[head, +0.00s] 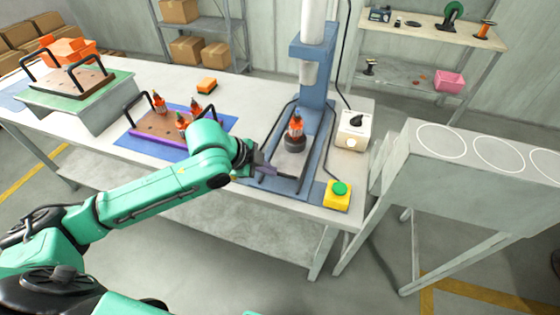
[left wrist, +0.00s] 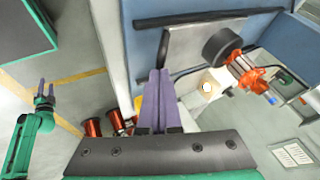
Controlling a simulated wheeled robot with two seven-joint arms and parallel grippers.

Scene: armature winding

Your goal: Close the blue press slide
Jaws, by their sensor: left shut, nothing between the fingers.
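The blue press (head: 313,90) stands at the right end of the table, its grey ram above its blue base. Its slide (head: 284,172) carries a dark round holder (head: 295,143) with an orange and dark armature (head: 296,126) upright in it. The slide shows in the left wrist view as a grey plate (left wrist: 185,55). My left gripper (head: 266,170) is shut and empty at the slide's left front side; its purple fingers (left wrist: 157,75) look close to the plate, and I cannot tell whether they touch. My right gripper (left wrist: 46,88) is open and empty, away from the press.
A yellow box with a green button (head: 338,190) is at the press's front right. A white control box (head: 353,130) stands right of it. A tray with several armatures (head: 158,124) lies on a blue mat to the left. A grey stand with white circles (head: 470,165) is further right.

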